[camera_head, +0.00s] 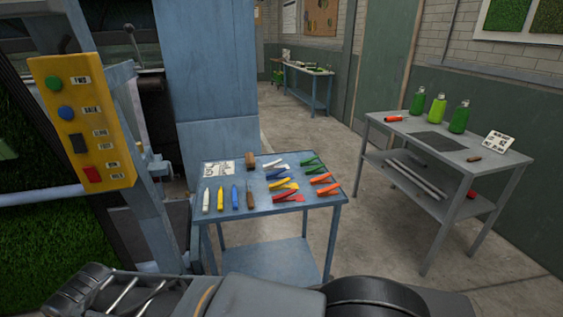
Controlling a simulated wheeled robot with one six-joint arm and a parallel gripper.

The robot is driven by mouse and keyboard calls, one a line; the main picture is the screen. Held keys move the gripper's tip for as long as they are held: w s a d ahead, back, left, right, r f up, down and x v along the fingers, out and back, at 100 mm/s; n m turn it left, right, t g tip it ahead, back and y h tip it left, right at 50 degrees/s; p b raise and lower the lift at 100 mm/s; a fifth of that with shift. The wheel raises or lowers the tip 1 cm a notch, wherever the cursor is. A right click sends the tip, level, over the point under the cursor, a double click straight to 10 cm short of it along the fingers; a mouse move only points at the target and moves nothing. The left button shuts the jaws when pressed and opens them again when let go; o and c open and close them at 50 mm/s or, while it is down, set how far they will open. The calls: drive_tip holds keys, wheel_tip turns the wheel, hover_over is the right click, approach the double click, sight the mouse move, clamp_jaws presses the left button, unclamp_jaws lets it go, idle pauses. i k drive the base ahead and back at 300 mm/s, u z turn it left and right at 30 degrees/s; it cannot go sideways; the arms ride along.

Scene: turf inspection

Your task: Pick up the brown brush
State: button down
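A small brown block-shaped brush (250,160) sits at the back edge of the blue table (215,231), near its middle. A paler part shows under its brown top. A slim brown-handled tool (250,200) lies nearer the front of the same table; I cannot tell its exact kind. Parts of my own body show along the bottom edge, in front of the table and apart from the brush. I cannot make out my gripper's fingers in this view.
Several coloured tools (290,196) lie right of the brush, and a white card (218,170) lies left. A yellow button panel (80,122) stands at left. A grey table (395,128) with green bottles (438,109) stands at right. Open floor (375,225) lies between the tables.

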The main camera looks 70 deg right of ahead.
sight(250, 161)
drive_tip(key=z, duration=1.85)
drive_tip(key=i, duration=1)
drive_tip(key=z, duration=0.1)
